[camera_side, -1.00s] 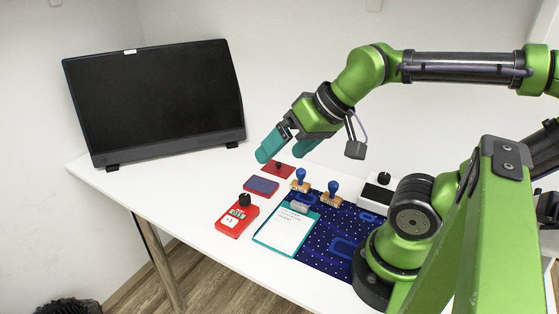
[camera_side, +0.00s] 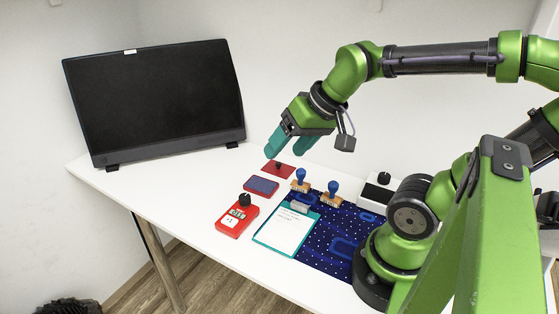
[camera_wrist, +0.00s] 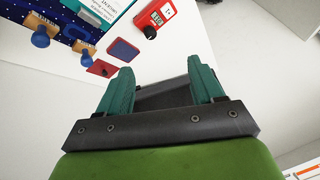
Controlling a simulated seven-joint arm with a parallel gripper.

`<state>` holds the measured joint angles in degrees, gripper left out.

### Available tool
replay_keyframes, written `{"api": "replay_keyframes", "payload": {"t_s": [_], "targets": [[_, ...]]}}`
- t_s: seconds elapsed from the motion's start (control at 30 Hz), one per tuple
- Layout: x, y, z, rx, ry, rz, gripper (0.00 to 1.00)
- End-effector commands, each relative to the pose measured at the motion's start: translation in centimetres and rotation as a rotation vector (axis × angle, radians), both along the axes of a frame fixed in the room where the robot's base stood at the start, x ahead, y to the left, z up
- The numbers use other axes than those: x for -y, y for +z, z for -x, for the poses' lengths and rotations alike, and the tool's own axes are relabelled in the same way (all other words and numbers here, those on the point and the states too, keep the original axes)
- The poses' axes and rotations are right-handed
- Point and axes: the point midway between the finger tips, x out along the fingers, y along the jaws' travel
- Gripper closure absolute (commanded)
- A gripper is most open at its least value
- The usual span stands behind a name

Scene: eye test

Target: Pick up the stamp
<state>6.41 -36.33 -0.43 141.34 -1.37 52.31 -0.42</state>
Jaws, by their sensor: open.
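Two stamps with blue knob handles and wooden bases stand on the table. The left stamp (camera_side: 301,177) is near the top edge of the dark blue mat, and the right stamp (camera_side: 333,192) is a little right of it. In the wrist view a blue-handled stamp (camera_wrist: 40,38) shows at the upper left, with the other stamp (camera_wrist: 78,31) beside it. My gripper (camera_side: 287,151) is in the air above the table, up and left of both stamps. Its teal fingers are apart with nothing between them, as the wrist view of my gripper (camera_wrist: 162,80) also shows.
A monitor (camera_side: 155,100) stands back left. The table's left part is clear.

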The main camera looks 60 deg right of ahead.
Motion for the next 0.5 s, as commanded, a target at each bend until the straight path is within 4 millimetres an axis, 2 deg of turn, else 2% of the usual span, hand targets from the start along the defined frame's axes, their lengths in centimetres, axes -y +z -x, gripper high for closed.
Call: {"api": "replay_keyframes", "payload": {"t_s": [0.03, 0.13, 0.3, 0.4, 0.5], "targets": [[2.1, -0.9, -0.6, -0.068, -0.035, 0.020, 0.33], [6.6, -2.6, -0.8, -0.227, -0.025, 0.084, 0.33], [13.7, -5.0, 0.9, -0.510, 0.145, 0.154, 0.33], [15.7, -5.1, 1.9, -0.605, 0.289, 0.172, 0.33], [15.9, -4.5, 2.3, -0.632, 0.403, 0.196, 0.33]]}}
